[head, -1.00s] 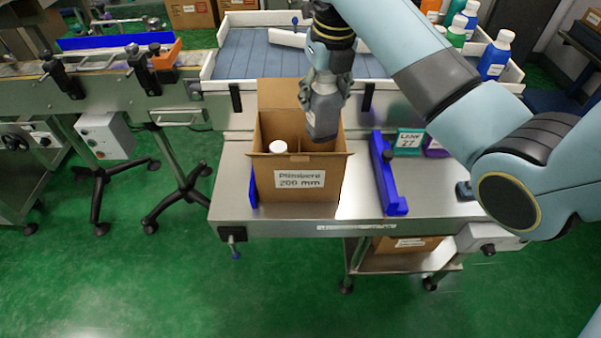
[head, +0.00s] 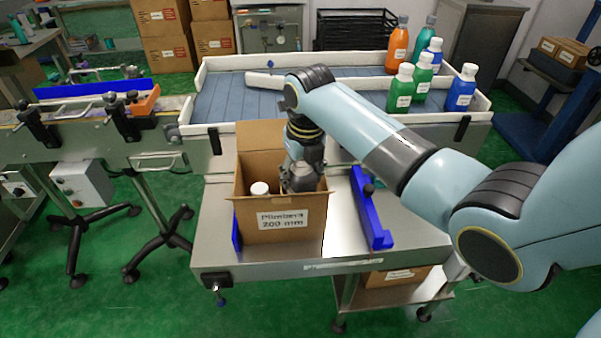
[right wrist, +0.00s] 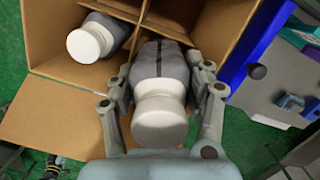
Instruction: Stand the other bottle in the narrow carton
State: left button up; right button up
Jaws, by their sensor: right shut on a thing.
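The narrow cardboard carton (head: 265,215) stands open on the metal bench, with a label on its front. A bottle with a white cap (head: 260,188) stands in its left compartment; it also shows in the right wrist view (right wrist: 92,42) as a grey bottle. My right gripper (head: 300,182) reaches down into the right side of the carton. In the right wrist view my right gripper (right wrist: 160,75) is shut on the other grey bottle (right wrist: 160,62), white cap towards the camera, beside a cardboard divider (right wrist: 142,22). The held bottle's base is hidden, so I cannot tell whether it touches the carton floor. My left gripper is not in view.
A blue guide rail (head: 370,208) stands on the bench right of the carton, and another blue guide (head: 236,232) is at its left. Behind is a walled tray (head: 225,95) with several coloured bottles at its right. A conveyor (head: 75,112) lies left.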

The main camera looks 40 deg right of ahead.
jog(key=shift+f+b, duration=0.45)
jog(key=shift+f, duration=0.1)
jog(key=o, duration=1)
jog(key=shift+o, duration=0.8)
jog(key=shift+r, duration=0.1)
jog(key=shift+r+p, duration=0.2)
jog(key=shift+p, duration=0.15)
jog(key=r, duration=0.4)
jog(key=s+r, duration=0.1)
jog(key=r, duration=0.3)
jog(key=s+r+p, duration=0.1)
jog(key=r, duration=0.3)
jog(key=shift+a+r, duration=0.15)
jog(key=shift+r, duration=0.15)
